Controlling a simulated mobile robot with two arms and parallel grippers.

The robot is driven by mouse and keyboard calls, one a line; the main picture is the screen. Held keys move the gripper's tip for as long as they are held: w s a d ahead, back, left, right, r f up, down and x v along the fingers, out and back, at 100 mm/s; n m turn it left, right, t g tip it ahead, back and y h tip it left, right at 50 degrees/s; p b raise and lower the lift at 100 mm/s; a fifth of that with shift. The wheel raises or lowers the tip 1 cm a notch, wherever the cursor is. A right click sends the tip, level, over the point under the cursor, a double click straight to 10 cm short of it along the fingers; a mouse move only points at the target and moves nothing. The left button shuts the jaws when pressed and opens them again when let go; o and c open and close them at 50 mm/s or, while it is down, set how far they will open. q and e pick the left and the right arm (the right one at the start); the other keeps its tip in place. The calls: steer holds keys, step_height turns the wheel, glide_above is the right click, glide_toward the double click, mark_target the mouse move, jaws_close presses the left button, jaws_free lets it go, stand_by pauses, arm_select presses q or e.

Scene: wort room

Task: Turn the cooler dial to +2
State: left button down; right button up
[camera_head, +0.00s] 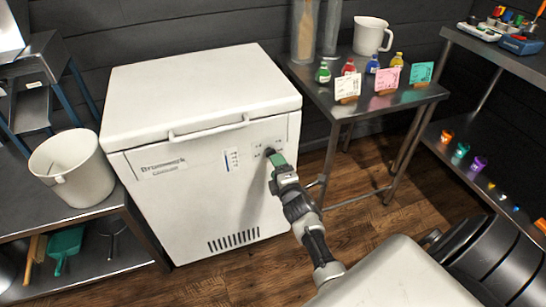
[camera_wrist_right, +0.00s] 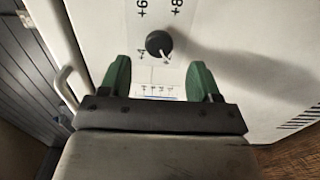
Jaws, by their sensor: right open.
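The white chest cooler (camera_head: 200,190) stands in the middle of the head view, lid closed. Its dial (camera_wrist_right: 159,43) is a small round black knob with a light pointer mark towards its lower right in the right wrist view. In the head view my right gripper (camera_head: 275,158) covers most of the dial. My left gripper is not in view.
A lid handle (camera_head: 208,130) sticks out above the panel. A white bucket (camera_head: 72,165) stands left of the cooler. A metal table (camera_head: 345,108) with small bottles, cards and a white jug (camera_head: 371,36) stands right. Wooden floor (camera_head: 340,235) is clear before that table.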

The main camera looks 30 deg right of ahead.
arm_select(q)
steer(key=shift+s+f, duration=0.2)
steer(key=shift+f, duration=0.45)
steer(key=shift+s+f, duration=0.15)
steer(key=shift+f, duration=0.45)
arm_select(e)
steer(key=v, duration=0.5)
steer(key=shift+s+a, duration=0.1)
steer(key=shift+s, duration=0.1)
